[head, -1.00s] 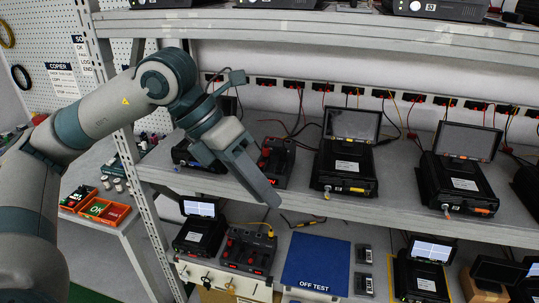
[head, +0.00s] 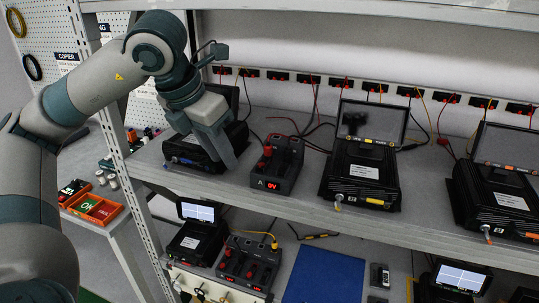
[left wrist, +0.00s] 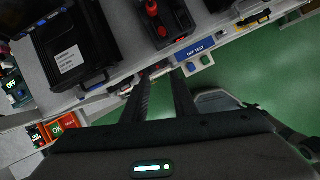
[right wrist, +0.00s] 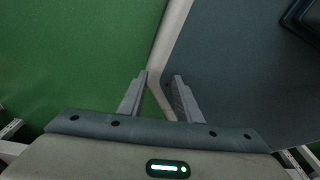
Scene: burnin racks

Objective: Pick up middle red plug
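A red plug (head: 267,151) stands upright on the small black power unit (head: 287,166) with a red "0V" display, on the upper shelf. It also shows at the top of the left wrist view (left wrist: 151,8). Other red plugs or connectors sit on the wall socket strip (head: 308,79) and on the lower-shelf units (head: 251,272), so I cannot tell which is the middle one. My left gripper (head: 232,166) is just left of the power unit, in front of a black case; its fingers are apart and empty in the left wrist view (left wrist: 160,76). My right gripper (right wrist: 159,78) is open and empty above the floor.
A black case (head: 190,152) stands behind my left gripper. Open black cases (head: 362,172) stand to the right. The upper shelf's front edge (head: 330,212) runs below. A blue mat (head: 325,275) lies on the lower shelf. Coloured bins (head: 96,208) stand at the left.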

